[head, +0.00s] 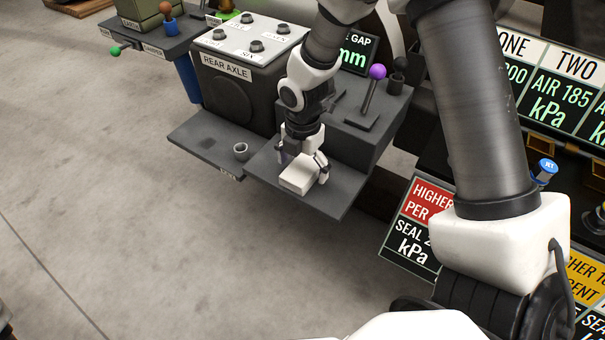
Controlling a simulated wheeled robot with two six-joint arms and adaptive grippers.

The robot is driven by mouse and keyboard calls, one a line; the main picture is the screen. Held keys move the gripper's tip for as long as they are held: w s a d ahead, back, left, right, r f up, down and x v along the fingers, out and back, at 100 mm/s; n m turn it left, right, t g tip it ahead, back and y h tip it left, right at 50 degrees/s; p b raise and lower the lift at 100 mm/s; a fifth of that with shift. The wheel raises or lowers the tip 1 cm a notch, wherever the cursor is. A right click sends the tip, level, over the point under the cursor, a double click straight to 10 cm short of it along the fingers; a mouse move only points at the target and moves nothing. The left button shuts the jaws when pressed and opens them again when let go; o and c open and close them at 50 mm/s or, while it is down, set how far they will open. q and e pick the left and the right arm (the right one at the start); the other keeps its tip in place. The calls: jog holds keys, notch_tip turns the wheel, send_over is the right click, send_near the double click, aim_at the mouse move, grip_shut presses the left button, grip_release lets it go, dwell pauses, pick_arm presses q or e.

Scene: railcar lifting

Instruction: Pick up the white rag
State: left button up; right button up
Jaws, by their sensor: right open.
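The white rag (298,178) shows as a small, pale, folded block at the front of a dark grey shelf. My right gripper (303,167) points down right over it. Its fingers are apart, one on each side of the rag's far part. I cannot tell whether the fingers touch the rag. The rag seems to rest on the shelf, and the gripper hides part of its far side. My left gripper is not in view.
A small grey cup (240,151) stands on the shelf left of the rag. Behind are a REAR AXLE box (228,98) with knobs and a purple-topped lever (372,88). Sign panels (412,222) stand at the right. The floor at left is clear.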

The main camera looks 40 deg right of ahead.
aim_at(303, 168)
jog(key=shift+r, duration=0.15)
jog(key=c, duration=1.3)
jog(key=shift+c, duration=0.2)
jog(key=shift+r, duration=0.1)
jog(key=shift+r+p, duration=0.3)
notch_tip(303, 168, up, 3)
jog(key=shift+r+p, duration=0.2)
jog(key=shift+p, duration=0.7)
jog(key=s+a+b, duration=0.4)
jog(key=s+a, duration=0.4)
jog(key=s, duration=0.5)
jog(key=shift+s+a+r+b, duration=0.2)
jog(key=shift+s+r+b, duration=0.15)
jog(key=shift+r, duration=0.05)
